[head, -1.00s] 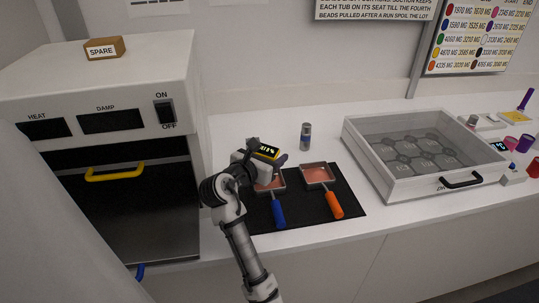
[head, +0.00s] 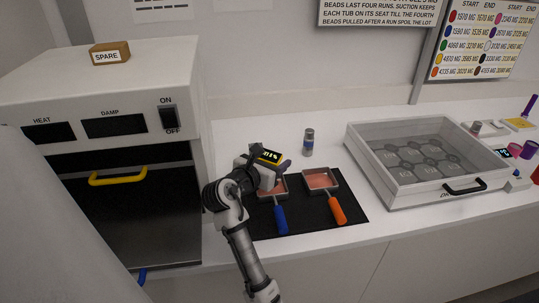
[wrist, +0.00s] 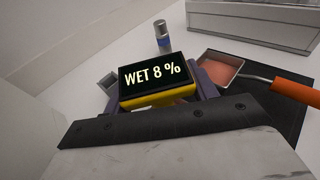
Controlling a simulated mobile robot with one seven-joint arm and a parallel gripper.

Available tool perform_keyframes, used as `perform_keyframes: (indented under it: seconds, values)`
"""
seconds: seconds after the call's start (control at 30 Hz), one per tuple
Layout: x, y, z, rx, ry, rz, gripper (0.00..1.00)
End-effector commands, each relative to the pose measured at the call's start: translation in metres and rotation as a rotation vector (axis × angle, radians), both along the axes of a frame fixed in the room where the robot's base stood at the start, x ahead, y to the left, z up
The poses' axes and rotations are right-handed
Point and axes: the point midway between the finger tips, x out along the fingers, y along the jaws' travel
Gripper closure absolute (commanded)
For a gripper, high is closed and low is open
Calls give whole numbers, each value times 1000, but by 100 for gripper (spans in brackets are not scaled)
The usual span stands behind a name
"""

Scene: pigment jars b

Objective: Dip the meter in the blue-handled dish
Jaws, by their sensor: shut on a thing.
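The meter (head: 267,155) is a yellow block with a black screen. In the wrist view the meter (wrist: 156,80) reads "WET 8 %". My gripper (head: 272,168) is shut on it, with dark fingers (wrist: 205,85) beside it. The blue-handled dish (head: 264,194) is a square pan of reddish powder with its blue handle (head: 281,219) toward the front. The meter is over the back of this dish in the head view; my gripper hides part of the pan. The meter's lower end is hidden, so I cannot tell whether it touches the powder.
An orange-handled dish (head: 320,180) lies just right on the same black mat (head: 305,218). A small grey-and-blue canister (head: 308,142) stands behind. A clear-lidded case (head: 375,190) is farther right. An oven-like box (head: 130,125) with a yellow handle stands left.

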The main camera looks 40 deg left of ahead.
Motion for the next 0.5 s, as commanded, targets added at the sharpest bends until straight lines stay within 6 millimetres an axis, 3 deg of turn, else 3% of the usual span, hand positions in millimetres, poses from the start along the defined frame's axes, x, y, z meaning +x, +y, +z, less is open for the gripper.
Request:
perform_keyframes:
  seconds: [0.17, 0.5]
  values:
    - [0, 0, 5, 1, -1, 0, 65]
    - [0, 0, 32, 1, -1, 0, 65]
